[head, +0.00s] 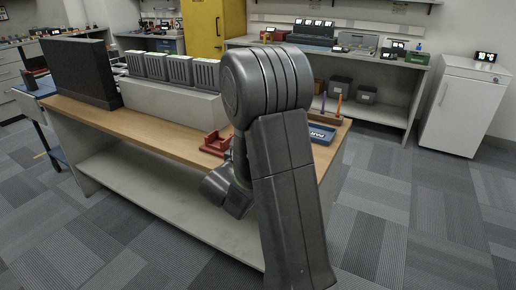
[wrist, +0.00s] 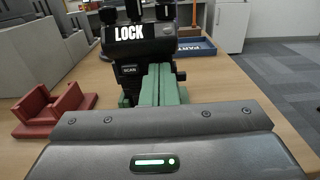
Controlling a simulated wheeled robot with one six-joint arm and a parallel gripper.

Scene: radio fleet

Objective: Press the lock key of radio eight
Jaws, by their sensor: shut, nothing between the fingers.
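In the wrist view a black radio (wrist: 118,48) stands upright on the wooden bench, with a white LOCK label and a smaller SCAN label on its front and knobs on top. No number is readable on it. My gripper (wrist: 161,68) shows as two green fingers side by side, shut and empty, reaching from the dark housing toward the radio's front. The fingertips overlap the face below and right of the LOCK label; I cannot tell whether they touch. They hide part of the face. In the head view my arm hides the radio and the fingers.
A red cradle (wrist: 55,110) sits left of the gripper on the bench (head: 165,128). A blue tray (head: 321,134) lies at the bench's far right. Several grey units (head: 178,70) and a black panel (head: 80,73) stand along the back. The carpet to the right is clear.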

